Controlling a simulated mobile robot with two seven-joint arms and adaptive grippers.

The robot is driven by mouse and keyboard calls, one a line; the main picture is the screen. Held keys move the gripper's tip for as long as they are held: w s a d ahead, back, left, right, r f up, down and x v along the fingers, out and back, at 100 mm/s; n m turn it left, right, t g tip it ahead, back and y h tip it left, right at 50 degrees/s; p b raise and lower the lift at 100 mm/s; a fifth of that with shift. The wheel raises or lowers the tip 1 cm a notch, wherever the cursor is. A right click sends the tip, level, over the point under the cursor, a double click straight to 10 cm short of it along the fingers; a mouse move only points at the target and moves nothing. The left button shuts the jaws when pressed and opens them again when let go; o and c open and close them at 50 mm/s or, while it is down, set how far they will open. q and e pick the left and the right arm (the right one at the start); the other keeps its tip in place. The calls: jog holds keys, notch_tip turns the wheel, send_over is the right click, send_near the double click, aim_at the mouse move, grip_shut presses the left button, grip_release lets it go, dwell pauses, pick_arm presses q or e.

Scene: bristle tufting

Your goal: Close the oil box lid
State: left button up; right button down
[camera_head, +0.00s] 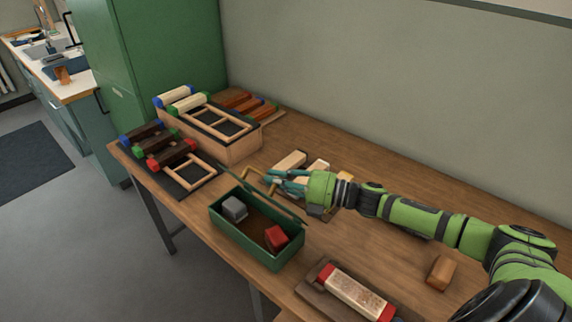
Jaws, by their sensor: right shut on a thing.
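The green oil box (231,236) stands open near the front edge of the workbench. A grey block (234,208) and a red block (276,238) lie inside it. Its lid (262,196) stands raised along the far long side and shows nearly edge-on. My right gripper (274,180) reaches in from the right, just behind the lid's upper edge. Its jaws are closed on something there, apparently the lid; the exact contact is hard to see. A thin yellowish loop (247,174) shows beside the fingertips. My left gripper is not in view.
Pale wooden blocks (290,160) lie behind my right gripper. Racks of colour-ended brushes (180,97) stand at the back left. A red-ended brush block (356,292) sits in a tray at the front. A brown block (440,270) lies at the right.

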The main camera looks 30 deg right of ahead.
jog(key=shift+s+a+f+n+g+h+p, duration=0.25)
jog(key=shift+s+a+f+n+h+p, duration=0.25)
jog(key=shift+a+f+n+h+p, duration=0.65)
jog(key=shift+s+a+f+n+g+h+p, duration=0.3)
jog(key=shift+s+a+f+n+h+p, duration=0.2)
jog(key=shift+a+f+n+p, duration=1.15)
jog(key=shift+s+a+f+n+g+h+p, duration=0.25)
jog(key=shift+s+a+f+n+h+p, duration=0.25)
jog(key=shift+a+f+n+h+p, duration=0.85)
jog(key=shift+a+r+n+y, duration=0.2)
jog(key=shift+n+y, duration=0.2)
jog(key=shift+n, duration=0.15)
jog(key=c, duration=1.3)
grip_release()
jog(key=shift+s, duration=0.1)
jog(key=shift+s+d+r, duration=0.1)
jog(key=shift+s+d, duration=0.05)
jog(key=shift+s, duration=0.05)
jog(key=v, duration=1.1)
jog(key=shift+d, duration=0.15)
